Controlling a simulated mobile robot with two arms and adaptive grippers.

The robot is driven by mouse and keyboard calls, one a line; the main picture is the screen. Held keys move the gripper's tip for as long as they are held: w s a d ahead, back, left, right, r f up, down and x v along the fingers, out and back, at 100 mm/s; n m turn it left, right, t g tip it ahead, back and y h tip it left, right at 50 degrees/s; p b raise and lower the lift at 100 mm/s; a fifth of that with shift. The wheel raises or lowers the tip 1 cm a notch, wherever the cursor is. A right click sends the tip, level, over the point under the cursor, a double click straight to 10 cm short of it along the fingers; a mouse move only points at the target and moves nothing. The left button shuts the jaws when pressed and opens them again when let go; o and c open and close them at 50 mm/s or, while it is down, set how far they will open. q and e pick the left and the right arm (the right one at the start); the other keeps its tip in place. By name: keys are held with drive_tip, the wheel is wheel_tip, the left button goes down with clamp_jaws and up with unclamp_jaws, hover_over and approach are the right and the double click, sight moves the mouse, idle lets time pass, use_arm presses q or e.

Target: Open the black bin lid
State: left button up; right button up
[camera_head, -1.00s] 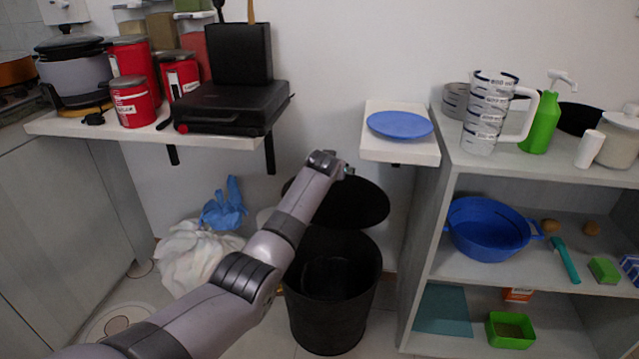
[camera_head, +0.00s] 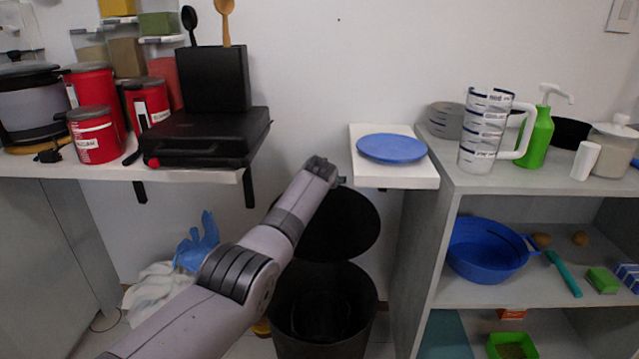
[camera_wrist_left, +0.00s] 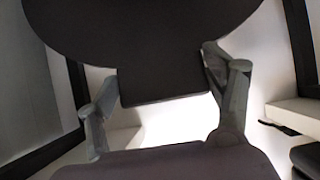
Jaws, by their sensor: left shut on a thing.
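The black bin (camera_head: 310,348) stands on the floor in the lower middle of the head view, its mouth open and its dark inside showing. Its round black lid (camera_head: 352,225) is raised steeply above the bin's back side. My left arm reaches across from the lower left, and its gripper (camera_head: 338,181) is at the lid's upper edge; the arm hides the lid's left part. In the left wrist view, the fingers of my left gripper (camera_wrist_left: 160,70) stand either side of a dark tab on the lid (camera_wrist_left: 140,25), shut on it. My right gripper is not in view.
A white wall shelf with a blue plate (camera_head: 392,148) juts out just right of the lid. A shelf with a black case (camera_head: 205,138) is at the upper left. A grey shelf unit (camera_head: 490,285) stands right of the bin. A white bag (camera_head: 155,290) lies left.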

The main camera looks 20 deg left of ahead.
use_arm(q)
drive_tip(key=shift+w+r, duration=0.1)
drive_tip(key=shift+r, duration=0.4)
drive_tip(key=o, duration=1.2)
drive_tip(key=shift+o, duration=2.4)
drive_tip(key=shift+f, duration=0.25)
drive_tip(key=shift+s, duration=0.25)
drive_tip(key=v, duration=0.7)
drive_tip(key=shift+s+d, duration=0.1)
drive_tip(key=shift+s, duration=0.05)
